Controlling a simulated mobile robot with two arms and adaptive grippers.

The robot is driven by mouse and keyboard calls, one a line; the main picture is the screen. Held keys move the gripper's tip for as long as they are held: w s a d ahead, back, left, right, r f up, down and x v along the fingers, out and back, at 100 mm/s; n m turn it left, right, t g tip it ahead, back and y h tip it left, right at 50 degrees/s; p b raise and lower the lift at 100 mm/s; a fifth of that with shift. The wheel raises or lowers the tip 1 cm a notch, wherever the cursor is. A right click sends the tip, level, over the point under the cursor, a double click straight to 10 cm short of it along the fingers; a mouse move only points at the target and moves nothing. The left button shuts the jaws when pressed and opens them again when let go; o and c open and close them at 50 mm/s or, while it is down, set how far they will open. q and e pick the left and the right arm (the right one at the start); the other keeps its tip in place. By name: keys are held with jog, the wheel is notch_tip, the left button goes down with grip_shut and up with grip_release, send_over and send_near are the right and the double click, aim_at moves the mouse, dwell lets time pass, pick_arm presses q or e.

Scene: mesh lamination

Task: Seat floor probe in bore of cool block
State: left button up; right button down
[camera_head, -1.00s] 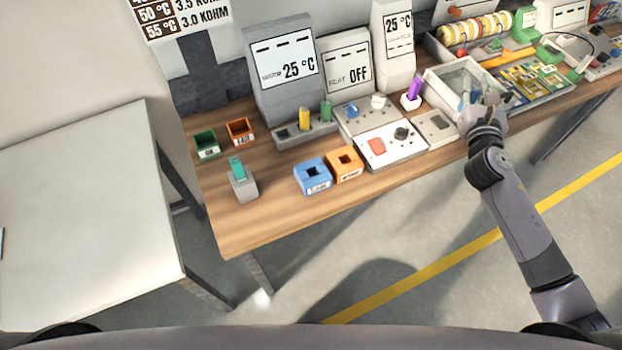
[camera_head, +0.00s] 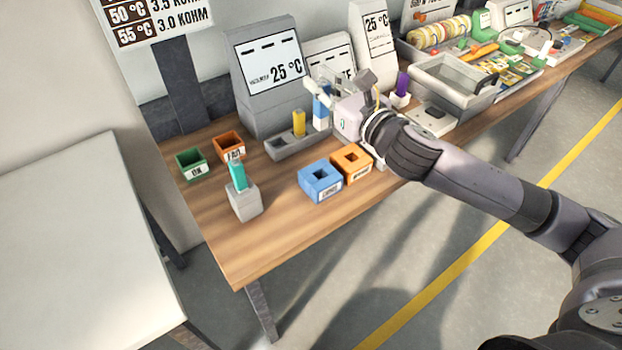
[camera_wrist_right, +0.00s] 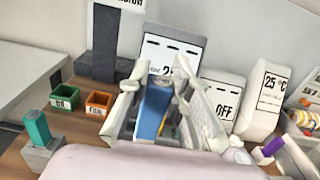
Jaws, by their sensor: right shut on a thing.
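The cool block is likely the blue block (camera_head: 320,182), which has a dark square bore in its top and stands near the table's front edge; its label is too small to read surely. My right gripper (camera_head: 338,92) is shut on a blue probe (camera_head: 321,112), behind and above the blue block and apart from it. The blue block is not visible there. My left gripper is not in view.
An orange block (camera_head: 351,161) stands right beside the blue one. A grey rack (camera_head: 290,146) with a yellow peg (camera_head: 299,123) stands behind. A teal peg (camera_head: 237,174) stands in a grey block (camera_head: 245,202). Green (camera_head: 191,164) and orange (camera_head: 229,146) bins are at left.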

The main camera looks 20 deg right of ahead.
aim_at(327, 119)
jog(key=f, duration=0.5)
jog(key=f+b, duration=0.1)
jog(key=f, duration=0.1)
jog(key=shift+d+f, duration=0.25)
jog(key=shift+f, duration=0.1)
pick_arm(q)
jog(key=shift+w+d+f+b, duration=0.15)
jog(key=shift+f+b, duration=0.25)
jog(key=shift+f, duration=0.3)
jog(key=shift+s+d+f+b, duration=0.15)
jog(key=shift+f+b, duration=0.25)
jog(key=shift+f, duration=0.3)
pick_arm(e)
notch_tip(327, 119, down, 11)
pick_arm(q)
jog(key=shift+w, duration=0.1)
pick_arm(e)
jog(key=shift+a, duration=0.1)
jog(key=shift+f, duration=0.2)
jog(key=c, duration=1.5)
grip_release()
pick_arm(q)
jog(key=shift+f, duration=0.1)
pick_arm(e)
jog(key=shift+o, duration=0.2)
